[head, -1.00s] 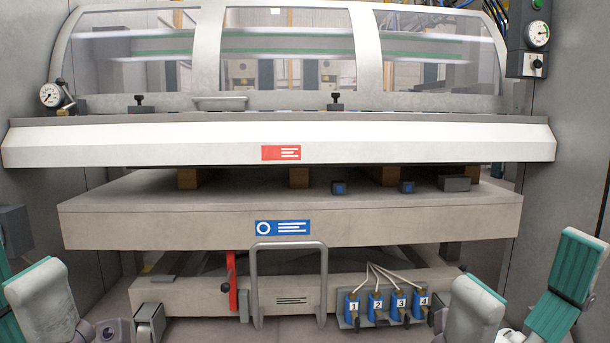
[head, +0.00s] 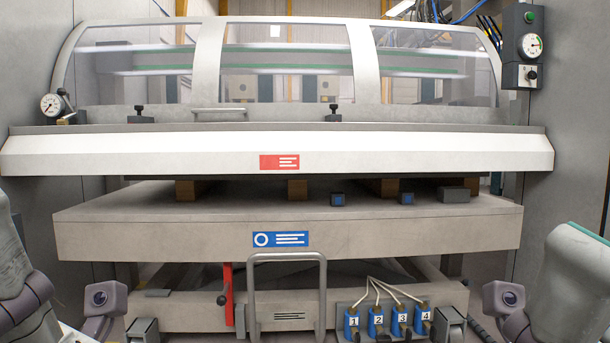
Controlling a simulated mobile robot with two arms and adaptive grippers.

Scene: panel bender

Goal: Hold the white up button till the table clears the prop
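The table (head: 150,232) is the wide grey slab with a blue label, level below the white upper beam (head: 150,152). A red upright bar (head: 227,290) with a dark handle, which looks like the prop, stands below the table's front edge; whether its top touches the table is unclear. My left arm's end shows at the lower left and my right arm's at the lower right, each with a lens block. The fingers of both grippers are out of the picture.
Wooden blocks (head: 298,190) and small dark blocks lie on the table. A grey tube handle (head: 287,258) rises in front. Numbered blue connectors (head: 377,322) with cables sit at the lower right.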

